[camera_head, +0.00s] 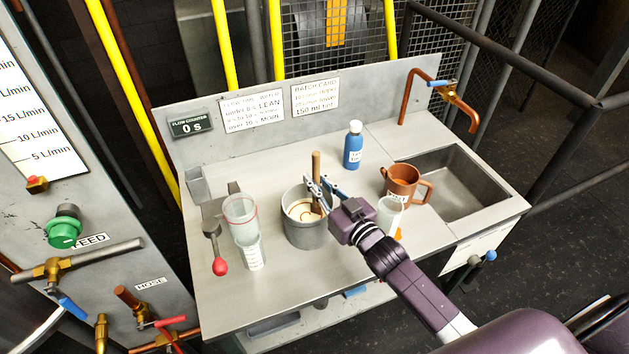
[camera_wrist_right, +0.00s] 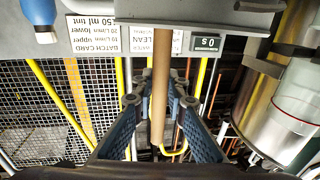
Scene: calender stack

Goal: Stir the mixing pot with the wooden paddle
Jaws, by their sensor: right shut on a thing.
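The grey mixing pot (camera_head: 305,236) stands on the metal bench in the head view, with pale contents showing brown streaks. The wooden paddle (camera_head: 316,163) stands nearly upright in the pot, its lower end hidden in the contents. My right gripper (camera_head: 317,187) is shut on the paddle's shaft just above the pot's rim. In the right wrist view the shaft (camera_wrist_right: 160,70) runs between the two blue fingers of this gripper (camera_wrist_right: 158,102). My left gripper is in neither view.
A clear measuring vessel (camera_head: 245,235) and a red-knobbed lever (camera_head: 220,266) stand left of the pot. A blue bottle (camera_head: 353,146) is behind. A brown mug (camera_head: 402,184) and a clear beaker (camera_head: 389,214) are to the right, before the sink (camera_head: 462,190).

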